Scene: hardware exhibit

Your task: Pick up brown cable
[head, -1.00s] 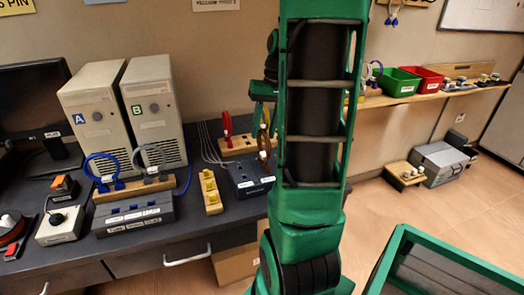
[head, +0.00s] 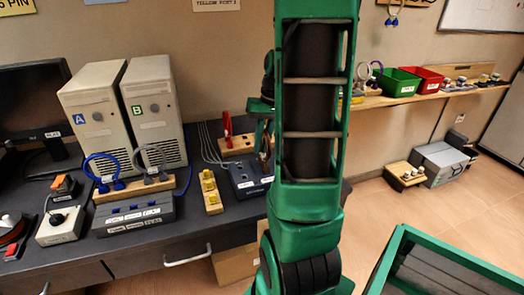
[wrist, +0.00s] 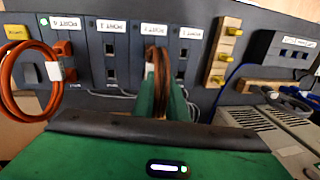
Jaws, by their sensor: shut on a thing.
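The brown cable (wrist: 158,62) is a coiled loop standing at the dark port box (wrist: 190,72) in the wrist view, between port labels. My gripper (wrist: 160,85) is shut on the loop, its green fingers on either side. In the head view the brown cable (head: 264,154) is mostly hidden behind my arm and gripper, above the port box (head: 248,180). Whether its lower end is still seated in the port is hidden.
An orange-red cable (wrist: 28,78) stands beside the brown one in the wrist view. In the head view, a wooden strip with yellow plugs (head: 210,192), a blue cable (head: 102,170), a grey cable (head: 150,160) and two computer towers (head: 152,105) stand to the left.

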